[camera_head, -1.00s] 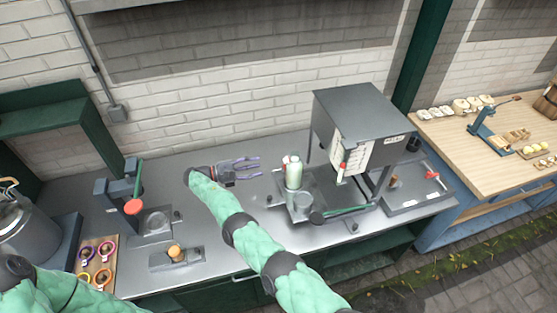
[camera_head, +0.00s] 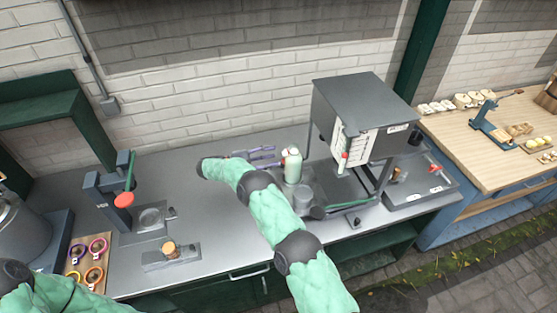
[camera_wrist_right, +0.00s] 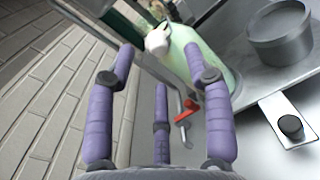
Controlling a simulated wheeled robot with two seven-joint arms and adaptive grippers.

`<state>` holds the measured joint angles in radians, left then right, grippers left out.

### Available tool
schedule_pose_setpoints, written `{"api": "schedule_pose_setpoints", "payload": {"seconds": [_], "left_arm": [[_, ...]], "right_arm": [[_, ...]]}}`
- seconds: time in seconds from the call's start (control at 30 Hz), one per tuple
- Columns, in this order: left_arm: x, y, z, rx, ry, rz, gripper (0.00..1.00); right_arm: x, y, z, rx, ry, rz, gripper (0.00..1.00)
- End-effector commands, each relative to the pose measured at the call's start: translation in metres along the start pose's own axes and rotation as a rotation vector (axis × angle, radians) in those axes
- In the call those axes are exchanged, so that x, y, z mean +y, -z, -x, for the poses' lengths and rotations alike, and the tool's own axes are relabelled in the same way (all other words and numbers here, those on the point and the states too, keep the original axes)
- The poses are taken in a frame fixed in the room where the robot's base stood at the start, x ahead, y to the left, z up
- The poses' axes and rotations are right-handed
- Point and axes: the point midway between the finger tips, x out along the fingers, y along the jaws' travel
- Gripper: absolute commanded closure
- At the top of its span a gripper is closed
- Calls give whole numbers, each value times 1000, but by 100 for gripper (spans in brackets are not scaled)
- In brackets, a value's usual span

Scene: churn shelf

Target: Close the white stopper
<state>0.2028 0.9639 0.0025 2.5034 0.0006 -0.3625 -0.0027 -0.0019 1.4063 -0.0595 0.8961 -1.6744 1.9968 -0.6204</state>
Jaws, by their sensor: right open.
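A pale green bottle (camera_head: 292,170) stands upright on the counter, left of the grey box machine. Its white stopper (camera_head: 292,150) is at the bottle's top. In the right wrist view the stopper (camera_wrist_right: 158,41) shows at the neck of the bottle (camera_wrist_right: 205,62), between and beyond the fingertips. I cannot tell whether it is seated. My right gripper (camera_head: 274,154) is open, its purple fingers just left of the bottle's upper part. In the right wrist view the gripper (camera_wrist_right: 161,52) has nothing in its grasp. My left gripper is out of view.
A grey cup (camera_head: 302,196) stands close in front of the bottle. The grey box machine (camera_head: 362,110) rises at right, with a green-handled lever (camera_head: 345,204) below.

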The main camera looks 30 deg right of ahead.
Motion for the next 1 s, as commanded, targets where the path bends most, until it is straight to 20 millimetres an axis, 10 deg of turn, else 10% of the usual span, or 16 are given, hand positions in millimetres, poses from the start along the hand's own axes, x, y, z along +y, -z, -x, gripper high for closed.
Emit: {"api": "schedule_pose_setpoints", "payload": {"seconds": [0.63, 0.83, 1.0], "left_arm": [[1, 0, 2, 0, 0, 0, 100], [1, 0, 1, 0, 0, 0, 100], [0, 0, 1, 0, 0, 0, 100]], "right_arm": [[0, 0, -35, 0, -1, 1, 48], [0, 0, -35, 0, -1, 1, 99], [-1, 0, -35, 1, -1, 2, 100]]}}
